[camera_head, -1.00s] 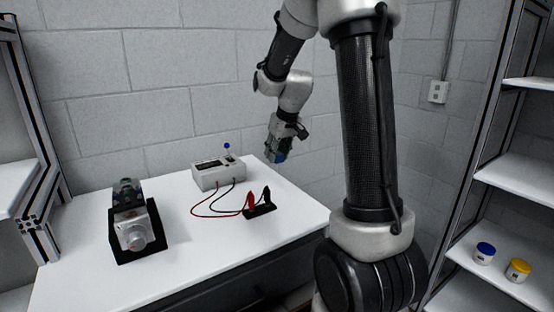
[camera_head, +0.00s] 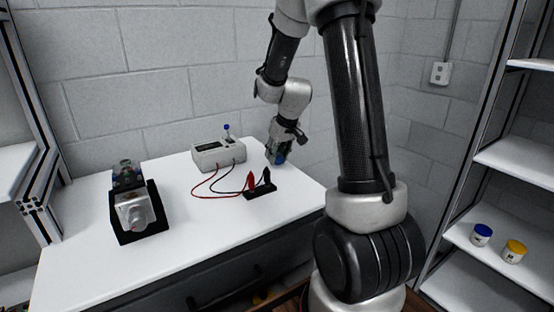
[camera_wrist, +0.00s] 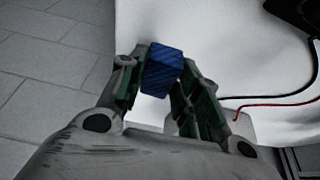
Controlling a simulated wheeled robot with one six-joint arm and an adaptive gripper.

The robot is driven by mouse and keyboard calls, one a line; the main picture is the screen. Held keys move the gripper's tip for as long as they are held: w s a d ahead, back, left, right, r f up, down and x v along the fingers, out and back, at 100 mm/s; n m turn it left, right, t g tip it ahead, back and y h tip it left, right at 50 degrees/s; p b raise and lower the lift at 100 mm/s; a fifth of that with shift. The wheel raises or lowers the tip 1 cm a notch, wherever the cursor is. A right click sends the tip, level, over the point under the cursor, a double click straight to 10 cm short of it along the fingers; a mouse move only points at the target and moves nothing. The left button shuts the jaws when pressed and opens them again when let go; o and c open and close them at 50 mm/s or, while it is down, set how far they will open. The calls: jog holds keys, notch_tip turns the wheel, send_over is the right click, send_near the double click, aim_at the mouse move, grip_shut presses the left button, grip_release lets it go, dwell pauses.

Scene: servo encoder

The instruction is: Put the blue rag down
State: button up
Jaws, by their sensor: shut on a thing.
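The blue rag (camera_wrist: 162,70) is a small dark blue block-shaped bundle between my fingertips in the wrist view. My gripper (camera_wrist: 158,84) is shut on it, with a green-padded finger on each side. In the head view my gripper (camera_head: 277,155) points down at the table's far right edge, to the right of the grey meter box. The rag is small and mostly hidden by the fingers there. I cannot tell whether the rag touches the white table (camera_head: 215,250).
A grey meter box (camera_head: 217,155) has red and black leads running to a black probe stand (camera_head: 260,192) near my gripper. A servo motor in a black holder (camera_head: 138,212) stands at left. The table's front middle is clear. Shelves at right hold blue-lidded (camera_head: 481,235) and yellow-lidded (camera_head: 514,252) jars.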

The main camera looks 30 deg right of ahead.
jog(key=shift+f, duration=1.1)
jog(key=shift+f, duration=0.2)
jog(key=o, duration=0.9)
